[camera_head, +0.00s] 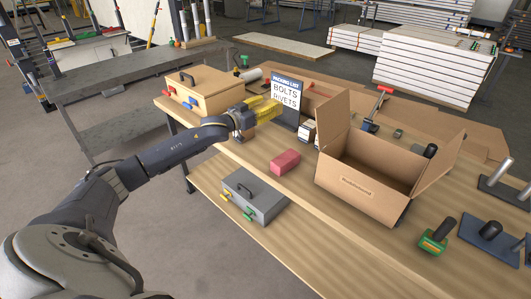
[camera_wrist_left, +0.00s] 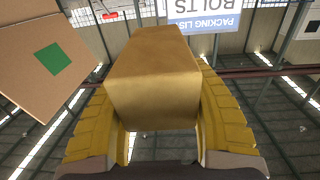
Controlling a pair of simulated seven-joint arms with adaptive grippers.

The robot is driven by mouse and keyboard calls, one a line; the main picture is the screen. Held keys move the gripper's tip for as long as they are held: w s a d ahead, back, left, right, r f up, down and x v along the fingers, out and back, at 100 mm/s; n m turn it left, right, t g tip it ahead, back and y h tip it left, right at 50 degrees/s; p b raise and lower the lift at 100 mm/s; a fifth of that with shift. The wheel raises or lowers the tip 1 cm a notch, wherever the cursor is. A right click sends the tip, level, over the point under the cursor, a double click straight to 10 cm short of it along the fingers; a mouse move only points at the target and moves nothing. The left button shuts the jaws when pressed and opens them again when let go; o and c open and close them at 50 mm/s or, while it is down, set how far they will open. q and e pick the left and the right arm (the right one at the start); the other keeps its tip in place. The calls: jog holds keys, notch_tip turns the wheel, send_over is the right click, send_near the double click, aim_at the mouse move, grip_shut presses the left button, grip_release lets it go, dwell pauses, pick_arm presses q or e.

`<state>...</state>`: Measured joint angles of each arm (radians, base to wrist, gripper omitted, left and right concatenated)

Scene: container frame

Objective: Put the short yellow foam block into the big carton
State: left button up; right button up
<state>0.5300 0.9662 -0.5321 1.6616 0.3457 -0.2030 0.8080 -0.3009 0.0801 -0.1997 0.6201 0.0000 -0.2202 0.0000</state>
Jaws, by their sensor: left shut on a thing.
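My left gripper (camera_head: 266,108), with yellow fingers, is raised above the workbench in front of the packing list sign. In the left wrist view its two fingers are shut on the short yellow foam block (camera_wrist_left: 152,80), one on each side. In the head view the block is hard to tell from the yellow fingers. The big carton (camera_head: 358,188) stands open on the bench to the right of the gripper, flaps spread, its visible inside bare. My right gripper is not in view.
A red block (camera_head: 285,162) lies between gripper and carton. The packing list sign (camera_head: 287,93) stands just behind the gripper. A wooden case (camera_head: 203,92) is at the left, a grey toolbox (camera_head: 254,196) on the lower shelf. A green-and-yellow tool (camera_head: 433,241) lies right of the carton.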

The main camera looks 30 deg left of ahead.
pick_arm(q)
jog(key=shift+w+a+r, duration=0.2)
jog(key=shift+a+r, duration=0.2)
jog(key=shift+a, duration=0.15)
jog(key=shift+w+a+r, duration=0.15)
jog(key=shift+a+r, duration=0.2)
jog(key=shift+a, duration=0.15)
notch_tip(320, 180, down, 20)
jog(key=shift+r, duration=0.2)
jog(key=shift+f, duration=0.15)
jog(key=o, duration=0.8)
jog(key=v, duration=1.7)
jog(key=shift+s+d, duration=0.15)
jog(key=shift+s, duration=0.05)
